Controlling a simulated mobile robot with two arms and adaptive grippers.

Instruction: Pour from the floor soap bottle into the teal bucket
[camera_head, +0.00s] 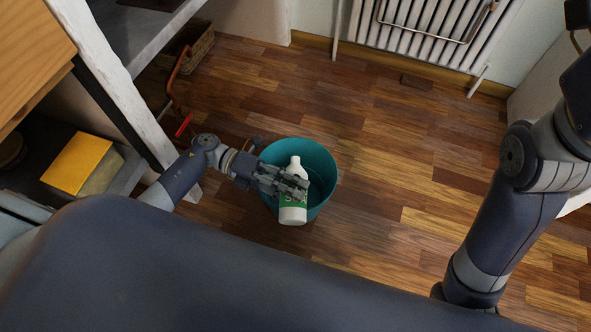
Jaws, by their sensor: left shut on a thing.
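The teal bucket (318,161) stands on the wooden floor in the middle of the view, its mouth open upward. My left gripper (296,186) is shut on the floor soap bottle (293,215), a white bottle with a green label. The bottle appears over the bucket, with its narrow neck toward the far side of the picture and its base toward me, overlapping the near rim. I cannot tell the bottle's exact tilt or whether liquid is flowing. My right arm comes in at the right; its gripper is out of view.
A white radiator (430,28) stands at the back wall. A wicker basket (190,48) and a red-handled tool (184,124) are at the left by a white post (118,85). A yellow item (76,163) lies on a shelf. The floor right of the bucket is clear.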

